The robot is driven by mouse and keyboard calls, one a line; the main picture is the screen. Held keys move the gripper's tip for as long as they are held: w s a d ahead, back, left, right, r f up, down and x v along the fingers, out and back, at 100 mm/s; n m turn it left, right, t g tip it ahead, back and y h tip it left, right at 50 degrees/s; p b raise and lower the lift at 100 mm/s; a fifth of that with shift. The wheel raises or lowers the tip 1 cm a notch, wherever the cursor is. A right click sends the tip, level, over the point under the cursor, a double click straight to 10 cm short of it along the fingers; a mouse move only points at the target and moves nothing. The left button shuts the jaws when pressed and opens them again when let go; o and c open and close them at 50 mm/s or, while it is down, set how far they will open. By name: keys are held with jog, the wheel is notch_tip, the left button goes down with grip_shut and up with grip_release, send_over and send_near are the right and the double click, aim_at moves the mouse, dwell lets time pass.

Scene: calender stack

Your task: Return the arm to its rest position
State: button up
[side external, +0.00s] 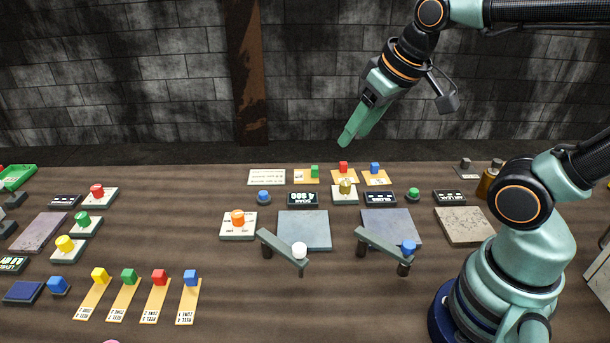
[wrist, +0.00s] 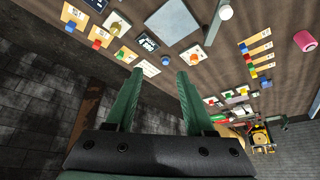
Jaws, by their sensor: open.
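My gripper (side external: 347,138) is raised above the back part of the table (side external: 180,240), with its green fingers pointing down and to the left. In the side view it touches nothing. In the wrist view my gripper (wrist: 158,78) shows two fingers spread apart with nothing between them. The rest position itself is not marked in either view.
Below my gripper are red (side external: 343,167), blue (side external: 374,168) and green (side external: 314,171) blocks on cards. Two grey plates (side external: 304,230) with levers (side external: 283,247) stand mid-table. Several coloured blocks on labelled strips (side external: 155,300) lie at front left. A stone wall (side external: 130,90) stands behind.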

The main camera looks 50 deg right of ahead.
jog(key=shift+s+a+f, duration=0.2)
jog(key=shift+s+f, duration=0.2)
jog(key=shift+s, duration=0.2)
